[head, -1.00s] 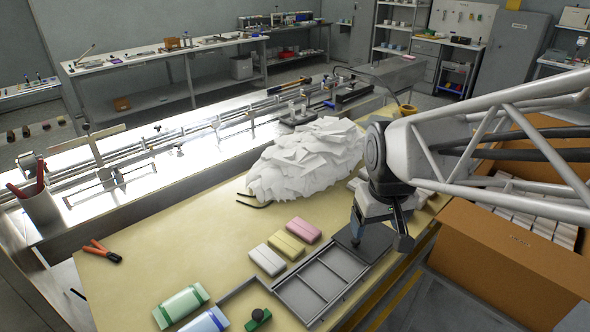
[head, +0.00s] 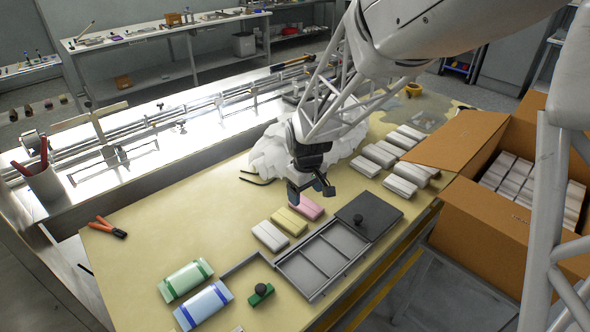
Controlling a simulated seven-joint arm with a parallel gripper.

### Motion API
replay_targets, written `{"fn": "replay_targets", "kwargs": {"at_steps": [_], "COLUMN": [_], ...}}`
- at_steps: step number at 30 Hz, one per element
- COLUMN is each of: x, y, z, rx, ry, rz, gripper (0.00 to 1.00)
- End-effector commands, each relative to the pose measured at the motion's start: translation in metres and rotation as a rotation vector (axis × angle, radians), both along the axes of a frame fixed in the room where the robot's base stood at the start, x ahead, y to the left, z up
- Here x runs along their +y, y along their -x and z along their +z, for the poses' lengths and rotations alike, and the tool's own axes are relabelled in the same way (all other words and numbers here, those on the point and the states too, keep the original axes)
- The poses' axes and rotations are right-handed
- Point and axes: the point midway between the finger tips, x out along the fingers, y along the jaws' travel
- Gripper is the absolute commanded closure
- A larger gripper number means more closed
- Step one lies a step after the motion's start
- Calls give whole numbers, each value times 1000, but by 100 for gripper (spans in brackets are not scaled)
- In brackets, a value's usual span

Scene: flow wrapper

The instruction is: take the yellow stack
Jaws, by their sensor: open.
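The yellow stack (head: 289,222) is a small pale yellow block lying on the table. It sits between a white stack (head: 270,236) on its left and a pink stack (head: 308,207) on its right. My gripper (head: 311,194) is open and empty. It hangs in the air above the pink stack's upper edge, a little up and right of the yellow stack, with its fingers pointing down. The yellow stack shows fully.
A grey divided tray (head: 299,283) and a dark plate with a black knob (head: 368,219) lie to the right. Green-banded (head: 186,280) and blue-banded (head: 204,305) packs and a green knobbed block (head: 261,294) are in front. A white paper heap (head: 262,160) lies behind.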

Motion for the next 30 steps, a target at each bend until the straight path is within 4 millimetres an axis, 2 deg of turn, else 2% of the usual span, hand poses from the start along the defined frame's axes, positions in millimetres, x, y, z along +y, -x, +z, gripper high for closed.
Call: {"fn": "replay_targets", "kwargs": {"at_steps": [3,9,15,25,30], "x": [20,43,51,51,51], "y": [-14,-29,-32,-33,-32], "z": [-26,-56,-67,-67,-77], "rx": [16,30,35,35,37], "ry": [6,11,13,13,13], "rz": [55,121,144,144,144], "gripper": [23,23,23,23,23]}}
